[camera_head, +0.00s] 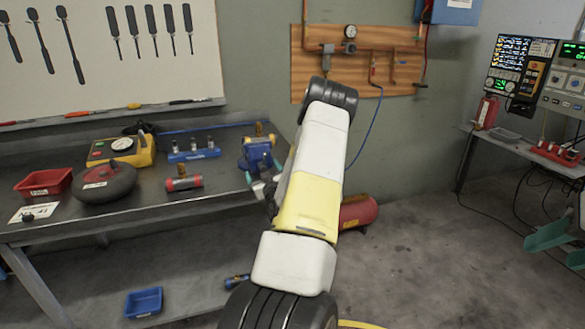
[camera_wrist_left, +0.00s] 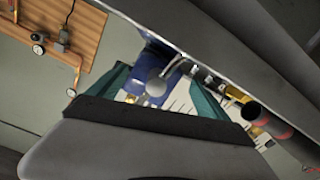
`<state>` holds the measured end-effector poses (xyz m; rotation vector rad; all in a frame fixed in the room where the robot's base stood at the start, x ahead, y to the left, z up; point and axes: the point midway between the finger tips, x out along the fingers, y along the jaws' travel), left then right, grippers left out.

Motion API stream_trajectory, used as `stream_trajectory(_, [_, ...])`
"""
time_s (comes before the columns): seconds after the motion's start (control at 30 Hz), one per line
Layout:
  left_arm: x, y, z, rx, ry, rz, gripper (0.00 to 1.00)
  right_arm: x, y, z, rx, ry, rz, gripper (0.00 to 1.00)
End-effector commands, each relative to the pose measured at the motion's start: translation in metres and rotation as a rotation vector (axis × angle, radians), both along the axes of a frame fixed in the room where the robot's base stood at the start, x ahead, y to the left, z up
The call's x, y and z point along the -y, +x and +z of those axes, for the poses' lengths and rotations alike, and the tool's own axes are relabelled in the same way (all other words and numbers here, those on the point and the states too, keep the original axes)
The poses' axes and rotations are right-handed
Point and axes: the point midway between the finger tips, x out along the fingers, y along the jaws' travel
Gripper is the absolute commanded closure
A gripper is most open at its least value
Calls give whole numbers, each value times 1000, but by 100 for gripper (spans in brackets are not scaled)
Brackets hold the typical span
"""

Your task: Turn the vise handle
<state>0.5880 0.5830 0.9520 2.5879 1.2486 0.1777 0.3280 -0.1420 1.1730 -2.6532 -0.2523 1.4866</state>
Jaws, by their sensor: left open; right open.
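The blue vise (camera_head: 258,153) stands at the right end of the workbench, partly hidden behind my left arm in the head view. In the left wrist view the blue vise (camera_wrist_left: 150,62) shows between the teal fingers, with a round silver handle part (camera_wrist_left: 156,87) facing the camera. My left gripper (camera_head: 266,187) is open just in front of the vise; its fingers also show in the left wrist view (camera_wrist_left: 155,92), spread on either side of the handle. I cannot tell whether they touch it. My right gripper (camera_head: 562,247) is open and empty at the right edge, far from the vise.
On the workbench (camera_head: 215,181) stand a yellow gauge box (camera_head: 122,151), a dark round device (camera_head: 105,184), a red cylinder (camera_head: 183,183) and a blue holder (camera_head: 194,151). A red tank (camera_head: 358,212) lies behind my left arm.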

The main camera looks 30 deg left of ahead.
Motion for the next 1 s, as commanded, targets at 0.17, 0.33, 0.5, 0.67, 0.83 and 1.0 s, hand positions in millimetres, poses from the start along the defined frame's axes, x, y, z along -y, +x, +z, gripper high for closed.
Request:
stream_trajectory(0.17, [1,1,1,2,1,-3,11,0,0,0,0,0,0,54])
stream_trajectory(0.33, [4,-1,1,2,1,-3,11,0,0,0,0,0,0,54])
stream_trajectory(0.5, [23,-17,0,-1,-1,-3,11,0,0,0,0,0,0,54])
stream_trajectory(0.67, [44,-34,1,0,0,-2,11,0,0,0,0,0,0,54])
stream_trajectory(0.83, [58,-46,0,1,0,-1,11,0,0,0,0,0,0,54])
stream_trajectory(1.0, [62,-48,1,2,1,-2,11,0,0,0,0,0,0,54])
